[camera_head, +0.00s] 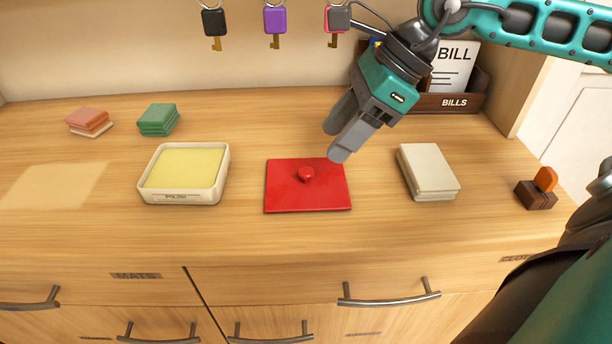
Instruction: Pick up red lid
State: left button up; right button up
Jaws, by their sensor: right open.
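The red lid (282,193) is a flat square with a small round red knob on top. It lies on the wooden counter in the middle of the view. My right gripper (335,143) is open, with its grey fingers pointing down and to the left. It is above and just behind the lid's right side, with nothing between the fingers, and appears apart from the lid. My left gripper is not in view.
A dish of yellow polish (184,198) stands left of the lid, and a stack of pale cloths (428,172) lies to its right. Keys (275,20) hang above. A bills holder (440,103) stands behind my right arm. A brown block with an orange piece (536,195) sits far right.

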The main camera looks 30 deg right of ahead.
aim_at(307, 171)
jog(key=shift+p+x, duration=0.4)
jog(key=shift+x, duration=0.4)
jog(key=shift+w+a+f, duration=0.2)
jog(key=shift+a+f, duration=0.25)
jog(key=shift+a, duration=0.05)
jog(key=shift+p+x, duration=0.3)
jog(key=shift+x, duration=1.7)
jog(key=shift+s, duration=0.15)
jog(key=shift+c, duration=0.2)
grip_shut()
